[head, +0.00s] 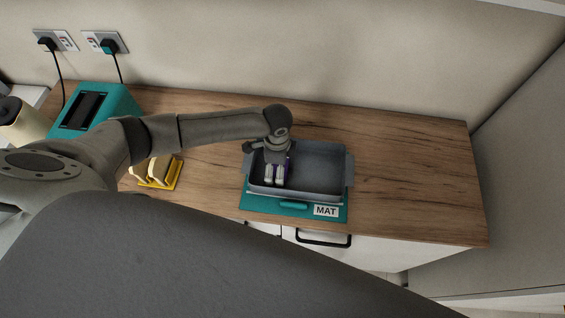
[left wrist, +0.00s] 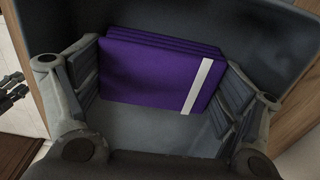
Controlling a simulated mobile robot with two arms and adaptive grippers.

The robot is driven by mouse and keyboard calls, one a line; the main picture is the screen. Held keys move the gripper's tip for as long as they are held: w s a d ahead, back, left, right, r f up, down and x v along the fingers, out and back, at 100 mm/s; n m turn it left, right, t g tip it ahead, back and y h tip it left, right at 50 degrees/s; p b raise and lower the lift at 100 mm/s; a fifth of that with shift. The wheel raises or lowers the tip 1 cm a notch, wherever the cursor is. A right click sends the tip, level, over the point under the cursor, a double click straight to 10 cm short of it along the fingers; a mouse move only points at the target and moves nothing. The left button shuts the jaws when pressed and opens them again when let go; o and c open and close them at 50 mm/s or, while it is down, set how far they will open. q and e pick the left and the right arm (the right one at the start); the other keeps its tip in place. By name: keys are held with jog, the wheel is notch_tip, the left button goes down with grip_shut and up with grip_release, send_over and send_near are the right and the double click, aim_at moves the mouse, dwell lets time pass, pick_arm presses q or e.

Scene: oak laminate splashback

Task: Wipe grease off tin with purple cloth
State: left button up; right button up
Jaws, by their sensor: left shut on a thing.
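The grey tin (head: 316,170) stands on a teal mat (head: 243,205) marked "MAT" on the wooden worktop. My left gripper (head: 274,178) reaches down into the left part of the tin and is shut on the purple cloth (left wrist: 155,75). In the left wrist view the cloth is folded in layers, with a white stripe near its right side, and lies between the two fingers. In the head view only a sliver of it shows behind the fingers. No grease can be made out on the bare tin floor (left wrist: 150,130).
A teal toaster (head: 98,108) and a yellow rack (head: 162,181) holding bread-like slices stand to the left. A teal bar-shaped item (head: 294,206) lies at the mat's front. The worktop (head: 415,180) right of the tin is clear. A wall rises behind.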

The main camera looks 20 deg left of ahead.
pick_arm(q)
jog(key=shift+s+a, duration=0.1)
jog(key=shift+a, duration=0.15)
